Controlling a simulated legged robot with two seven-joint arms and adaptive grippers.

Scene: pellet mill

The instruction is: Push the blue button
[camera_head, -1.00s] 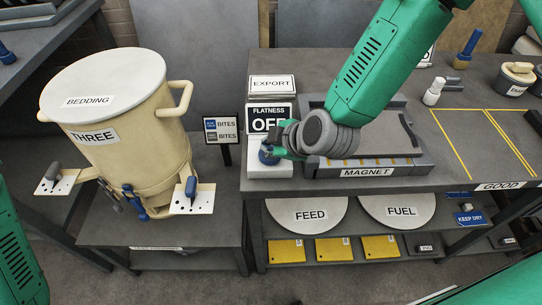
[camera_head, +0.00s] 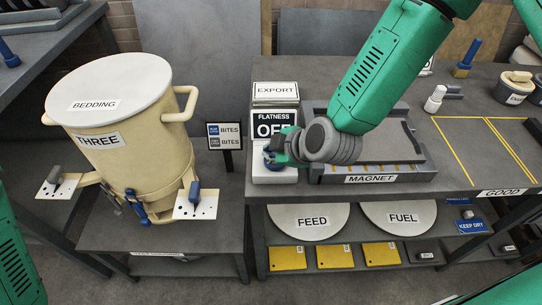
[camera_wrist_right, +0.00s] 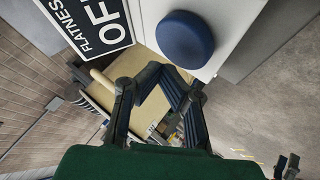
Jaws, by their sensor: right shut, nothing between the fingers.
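The blue button (camera_wrist_right: 186,40) is a round, domed button on a white box face in the right wrist view. In the head view the button (camera_head: 269,158) is partly hidden by my right gripper, low on the white box (camera_head: 274,176) under the FLATNESS OFF sign (camera_head: 274,124). My right gripper (camera_head: 276,156) is shut and empty, close to the button. In the wrist view its dark fingertips (camera_wrist_right: 165,72) lie just below the button in the picture; contact cannot be told. My left gripper is out of view; only part of my left arm shows.
The magnet tray (camera_head: 372,179) is right of the box, under my right arm. A cream BEDDING bin (camera_head: 135,165) stands on a lower table at left. A small BITES sign (camera_head: 224,135) stands between them. FEED (camera_head: 312,232) and FUEL (camera_head: 403,222) discs sit below the bench.

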